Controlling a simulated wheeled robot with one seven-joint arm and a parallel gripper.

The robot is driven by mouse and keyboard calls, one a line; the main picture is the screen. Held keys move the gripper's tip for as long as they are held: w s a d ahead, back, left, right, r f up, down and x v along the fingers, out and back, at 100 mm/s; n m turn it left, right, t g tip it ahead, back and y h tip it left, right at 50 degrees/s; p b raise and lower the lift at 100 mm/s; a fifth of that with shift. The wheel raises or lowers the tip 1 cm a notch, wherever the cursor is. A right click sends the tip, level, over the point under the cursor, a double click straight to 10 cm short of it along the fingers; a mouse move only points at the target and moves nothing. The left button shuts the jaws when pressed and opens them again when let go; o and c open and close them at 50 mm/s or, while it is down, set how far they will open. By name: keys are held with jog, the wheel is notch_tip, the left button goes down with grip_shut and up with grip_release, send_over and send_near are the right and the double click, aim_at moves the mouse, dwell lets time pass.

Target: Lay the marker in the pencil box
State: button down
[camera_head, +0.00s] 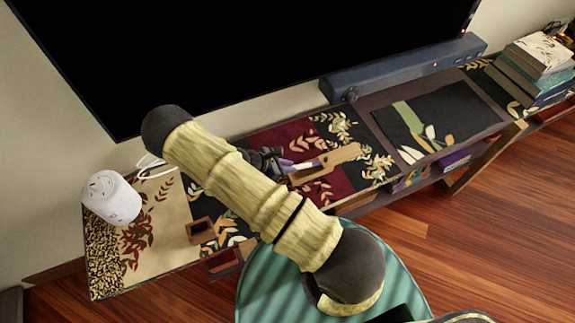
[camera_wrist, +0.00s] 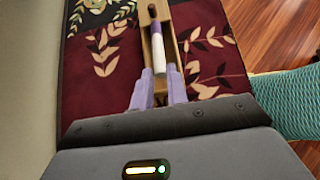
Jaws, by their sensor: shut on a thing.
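The marker (camera_wrist: 158,46), white with a purple band and a dark end, points away from my gripper (camera_wrist: 160,72) in the wrist view. The purple fingers are shut on its near part, one on each side. The long narrow wooden pencil box (camera_wrist: 146,50) lies under and around the marker, lined up with it. I cannot tell whether the marker touches its floor. In the head view, the pencil box (camera_head: 345,154) lies on the patterned shelf top, with my gripper (camera_head: 298,165) at its left end. My arm hides part of the gripper there.
A white rounded speaker-like device (camera_head: 112,198) and a small wooden holder (camera_head: 201,230) stand to the left on the shelf. A soundbar (camera_head: 405,68) lies behind, below a large black screen (camera_head: 230,45). Stacked books (camera_head: 532,70) are at the far right. A teal striped round seat (camera_head: 265,290) is in front.

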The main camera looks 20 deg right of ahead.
jog(key=shift+f+b, duration=0.6)
jog(key=shift+f, duration=0.5)
jog(key=c, duration=0.9)
grip_release()
notch_tip(320, 180, up, 7)
jog(key=p, duration=0.5)
jog(key=shift+r, duration=0.1)
dwell(0.4)
